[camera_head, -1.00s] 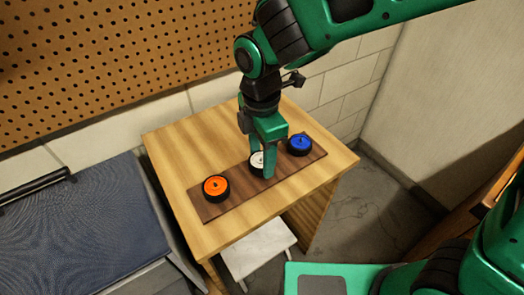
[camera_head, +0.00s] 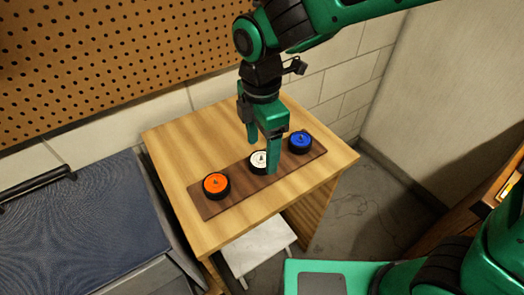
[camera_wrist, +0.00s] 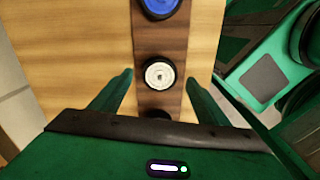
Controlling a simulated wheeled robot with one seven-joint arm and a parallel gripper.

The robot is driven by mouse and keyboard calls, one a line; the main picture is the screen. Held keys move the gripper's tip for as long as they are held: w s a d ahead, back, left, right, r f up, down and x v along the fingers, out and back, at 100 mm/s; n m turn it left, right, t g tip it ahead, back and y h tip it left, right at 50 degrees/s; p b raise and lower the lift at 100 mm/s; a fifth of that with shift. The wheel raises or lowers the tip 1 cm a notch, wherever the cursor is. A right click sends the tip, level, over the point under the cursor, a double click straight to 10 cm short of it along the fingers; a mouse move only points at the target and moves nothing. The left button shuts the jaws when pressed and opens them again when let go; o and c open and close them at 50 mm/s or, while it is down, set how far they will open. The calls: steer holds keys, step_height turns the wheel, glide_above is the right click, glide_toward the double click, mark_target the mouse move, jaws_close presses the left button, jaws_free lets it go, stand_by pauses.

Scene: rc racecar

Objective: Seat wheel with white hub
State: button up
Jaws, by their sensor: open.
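The wheel with the white hub (camera_head: 259,161) lies flat on the dark wooden board (camera_head: 236,193), between the other two wheels. A small pin shows at its hub centre. My gripper (camera_head: 262,157) is open and points down above this wheel, one finger partly in front of its right side. In the wrist view the white-hub wheel (camera_wrist: 159,74) sits beyond and between the spread fingers of my gripper (camera_wrist: 160,78), with clear space on both sides. Nothing is held.
An orange-hub wheel (camera_head: 216,185) sits on the board's left part and a blue-hub wheel (camera_head: 300,142) on its right part. The light wooden table (camera_head: 180,150) is otherwise bare. A pegboard wall (camera_head: 100,70) stands behind. A white stool (camera_head: 258,246) is below the table.

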step_height(320, 180, up, 8)
steer(key=shift+f, duration=0.1)
stand_by(0.5)
steer(key=w+d+m, duration=0.3)
steer(key=d+m, duration=1)
steer(key=d, duration=1.2)
steer(key=s+d+f+m, duration=0.2)
steer(key=s+d+m, duration=0.5)
steer(key=d+m, duration=0.1)
steer(key=s+d+f+m, duration=0.2)
steer(key=s+d+m, duration=0.6)
steer(key=d+m, duration=0.1)
steer(key=shift+s+d+f, duration=0.2)
steer(key=shift+d+f, duration=0.2)
steer(key=shift+d, duration=0.45)
steer(key=shift+c, duration=0.6)
